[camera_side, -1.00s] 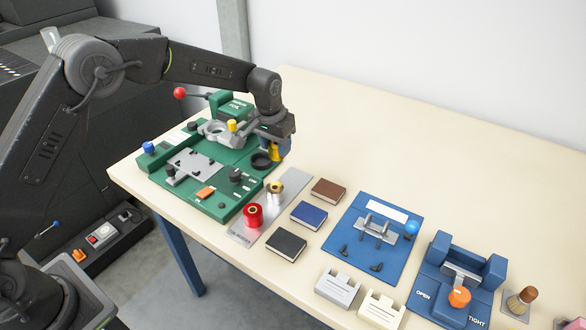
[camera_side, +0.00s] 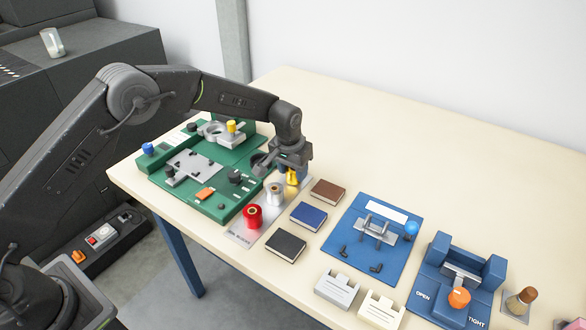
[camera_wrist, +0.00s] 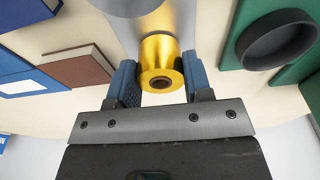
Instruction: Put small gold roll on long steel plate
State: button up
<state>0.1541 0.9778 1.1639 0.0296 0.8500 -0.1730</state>
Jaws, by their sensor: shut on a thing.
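The small gold roll (camera_side: 292,178) is between the jaws of my gripper (camera_side: 291,168), which are shut on it. In the wrist view the gold roll (camera_wrist: 161,60) sits between the two blue fingers, its dark hole facing the camera. The long steel plate (camera_side: 240,236) lies on the table beside the green machine. The gold roll is over or at the plate's far end, beyond the silver roll (camera_side: 275,192). I cannot tell whether it touches the plate. A red roll (camera_side: 252,216) stands nearer the plate's front end.
The green machine (camera_side: 215,205) is close on the left, with a dark round cup (camera_wrist: 277,40) near my gripper. Brown (camera_side: 328,191), blue (camera_side: 308,215) and black (camera_side: 286,246) books lie to the right. A blue fixture (camera_side: 345,245) is farther right. The back of the table is clear.

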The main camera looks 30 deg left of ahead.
jog(key=shift+f, duration=0.15)
jog(key=o, duration=0.9)
jog(key=shift+c, duration=0.2)
jog(key=s+a+r, duration=0.1)
jog(key=s+r, duration=0.2)
jog(key=r, duration=0.4)
jog(key=s+a+r+t, duration=0.1)
jog(key=s+r, duration=0.2)
jog(key=r, duration=0.5)
jog(key=s+a+r, duration=0.1)
jog(key=s+r, duration=0.3)
jog(key=r, duration=0.3)
jog(key=s+a+r+t, duration=0.1)
jog(key=s+a+r, duration=0.3)
jog(key=s, duration=0.6)
jog(key=s+a+f+t, duration=0.1)
jog(key=s+f, duration=0.1)
jog(key=s, duration=1.5)
jog(key=shift+s+a+t, duration=0.2)
jog(key=shift+a+t, duration=0.1)
jog(key=shift+t, duration=0.1)
